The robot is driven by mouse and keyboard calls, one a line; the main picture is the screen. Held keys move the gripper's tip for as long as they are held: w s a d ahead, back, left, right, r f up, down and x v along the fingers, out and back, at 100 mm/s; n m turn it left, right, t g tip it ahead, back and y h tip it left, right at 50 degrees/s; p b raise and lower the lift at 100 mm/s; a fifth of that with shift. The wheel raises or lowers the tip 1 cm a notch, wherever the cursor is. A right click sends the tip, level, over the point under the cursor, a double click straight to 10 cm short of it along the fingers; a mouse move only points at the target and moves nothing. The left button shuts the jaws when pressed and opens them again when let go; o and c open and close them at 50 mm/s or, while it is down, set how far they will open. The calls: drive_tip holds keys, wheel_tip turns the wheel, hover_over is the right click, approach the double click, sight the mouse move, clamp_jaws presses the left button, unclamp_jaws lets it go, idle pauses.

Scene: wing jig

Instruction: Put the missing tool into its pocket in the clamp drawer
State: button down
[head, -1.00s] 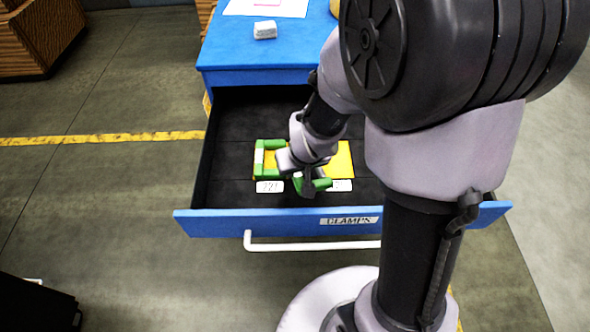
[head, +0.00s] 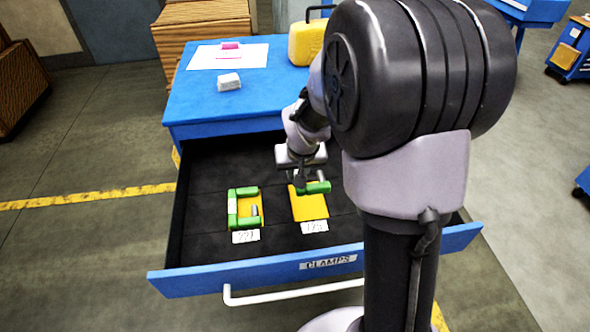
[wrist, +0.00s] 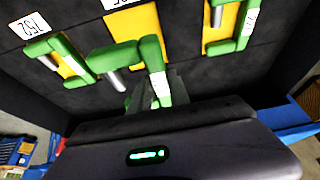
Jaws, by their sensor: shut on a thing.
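My gripper (head: 300,178) is shut on a green C-shaped clamp (head: 317,187). It holds the clamp over the far end of an empty yellow pocket (head: 310,207) in the open clamp drawer (head: 203,172). The wrist view shows the held clamp (wrist: 156,65) in front of the jaws, with a white label on it and a grey screw part. The empty yellow pocket (wrist: 130,22) lies beyond it. I cannot tell whether the clamp touches the drawer floor. A second green clamp (head: 232,210) sits in the left pocket.
The wrist view shows filled pockets on both sides, with green clamps at left (wrist: 68,62) and right (wrist: 225,25). My arm hides the drawer's right part in the head view. A blue worktop (head: 190,100) behind carries a white block (head: 229,82) and yellow case (head: 305,43).

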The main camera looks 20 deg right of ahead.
wheel_tip(320, 180, down, 8)
drive_tip(key=b, duration=0.5)
drive_tip(key=shift+f, duration=0.1)
drive_tip(key=shift+f+b, duration=0.4)
drive_tip(key=shift+b, duration=0.2)
drive_tip(key=shift+f+b, duration=0.45)
drive_tip(key=shift+b, duration=0.35)
idle(0.6)
drive_tip(key=c, duration=1.1)
unclamp_jaws()
drive_tip(key=shift+c, duration=0.2)
drive_tip(key=shift+s, duration=0.1)
